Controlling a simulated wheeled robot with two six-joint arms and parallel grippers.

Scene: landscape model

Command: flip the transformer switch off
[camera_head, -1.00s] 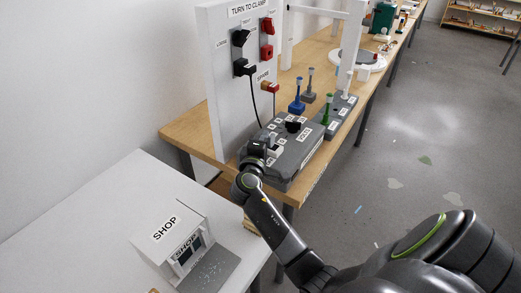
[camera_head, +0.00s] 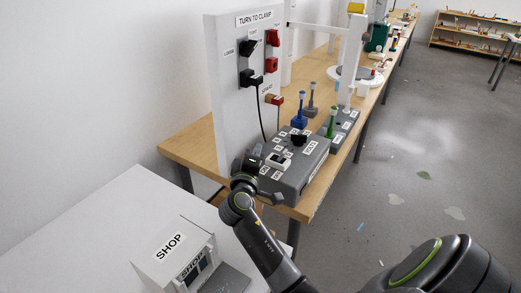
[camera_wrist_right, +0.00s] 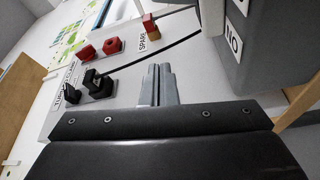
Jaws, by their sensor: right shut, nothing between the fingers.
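The grey transformer box (camera_head: 312,170) stands on the near end of the wooden table. In the right wrist view the gripper's fingers (camera_wrist_right: 159,84) are together and empty, with a grey side of the transformer (camera_wrist_right: 265,45) at the upper right. The switch does not show there. My left gripper is out of view.
A white upright panel (camera_head: 227,110) with black and red sockets stands behind the box, a black cable hanging from it. Blue, grey and green levers (camera_head: 331,122) stand beyond. A SHOP model (camera_head: 172,252) sits on the white table at the lower left.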

